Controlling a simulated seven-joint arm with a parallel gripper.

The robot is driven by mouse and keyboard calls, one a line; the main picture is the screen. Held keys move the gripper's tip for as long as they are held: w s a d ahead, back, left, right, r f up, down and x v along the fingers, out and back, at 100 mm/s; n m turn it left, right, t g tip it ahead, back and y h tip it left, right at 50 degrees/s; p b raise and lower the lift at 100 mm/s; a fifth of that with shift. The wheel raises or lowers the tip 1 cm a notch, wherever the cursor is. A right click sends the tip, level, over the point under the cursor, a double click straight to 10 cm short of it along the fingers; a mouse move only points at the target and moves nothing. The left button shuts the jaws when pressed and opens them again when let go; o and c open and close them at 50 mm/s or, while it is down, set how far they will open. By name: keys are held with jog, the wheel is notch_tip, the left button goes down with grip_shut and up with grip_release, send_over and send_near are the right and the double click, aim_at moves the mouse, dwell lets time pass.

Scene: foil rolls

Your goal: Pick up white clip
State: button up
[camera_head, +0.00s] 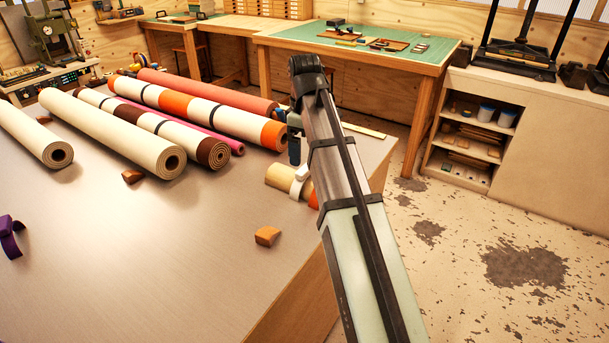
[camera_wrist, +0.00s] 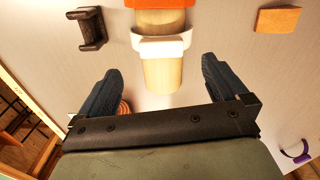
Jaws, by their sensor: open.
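The white clip (camera_head: 299,180) sits around a short cream and orange roll (camera_head: 279,176) near the table's right edge, partly hidden by my arm in the head view. In the wrist view the white clip (camera_wrist: 162,45) is a band across the roll, with orange (camera_wrist: 160,19) beyond it and cream (camera_wrist: 162,76) on the near side. My gripper (camera_wrist: 161,80) is open and empty. Its two dark fingers stand apart on either side of the cream end, short of the clip in the picture. In the head view a dark finger of my gripper (camera_head: 294,148) shows above the clip.
Several long rolls, including a cream roll (camera_head: 115,135), lie at the table's left and back. Wooden wedges (camera_head: 267,236) lie loose. A purple clip (camera_head: 10,237) is at the far left. A dark bracket-like piece (camera_wrist: 91,28) lies left of the roll.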

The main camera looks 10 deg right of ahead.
aim_at(304, 168)
jog(key=shift+s+m, duration=0.15)
jog(key=shift+m, duration=0.55)
jog(key=shift+f, duration=3.75)
jog(key=c, duration=0.9)
